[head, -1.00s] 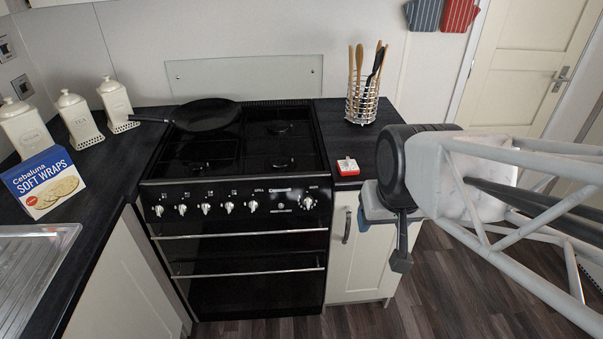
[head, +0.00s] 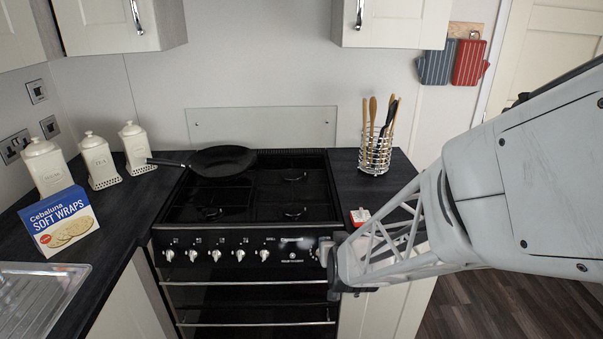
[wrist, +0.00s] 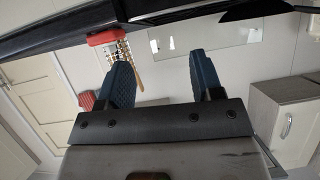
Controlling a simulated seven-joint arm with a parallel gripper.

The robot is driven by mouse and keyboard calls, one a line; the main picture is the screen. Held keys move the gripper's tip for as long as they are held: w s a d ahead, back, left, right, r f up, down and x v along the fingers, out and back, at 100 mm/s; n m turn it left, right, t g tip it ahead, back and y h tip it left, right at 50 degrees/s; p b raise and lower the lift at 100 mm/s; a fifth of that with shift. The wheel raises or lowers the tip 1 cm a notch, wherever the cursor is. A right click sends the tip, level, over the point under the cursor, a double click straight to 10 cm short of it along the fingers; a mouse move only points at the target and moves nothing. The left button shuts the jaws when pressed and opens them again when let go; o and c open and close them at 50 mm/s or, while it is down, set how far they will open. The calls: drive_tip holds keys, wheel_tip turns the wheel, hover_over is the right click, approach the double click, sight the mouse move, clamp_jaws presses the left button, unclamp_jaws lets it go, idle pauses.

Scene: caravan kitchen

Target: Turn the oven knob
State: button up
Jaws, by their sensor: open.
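The black oven (head: 255,305) has a front panel with a row of silver knobs (head: 216,255). My gripper (head: 325,250) is in front of the panel's right end. In the wrist view my gripper (wrist: 160,75) is open, with its two blue fingers apart and nothing visible between them. No knob shows in the wrist view, and I cannot tell whether the fingers touch one.
A black pan (head: 222,160) sits at the hob's back left. A utensil holder (head: 375,155) and a small red-and-white box (head: 360,216) stand on the right worktop. A wraps box (head: 60,222) and white canisters (head: 98,160) stand left. Oven door rails (head: 250,282) run below the knobs.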

wheel_tip(320, 180, down, 12)
drive_tip(key=w+a+t, duration=0.1)
drive_tip(key=a+t, duration=0.1)
drive_tip(key=t, duration=0.3)
drive_tip(key=shift+w+a+t+h, duration=0.25)
drive_tip(key=shift+a+t+h, duration=0.05)
drive_tip(key=shift+h, duration=0.1)
drive_tip(key=shift+w, duration=0.2)
drive_tip(key=shift+w, duration=3.75)
drive_tip(key=c, duration=0.9)
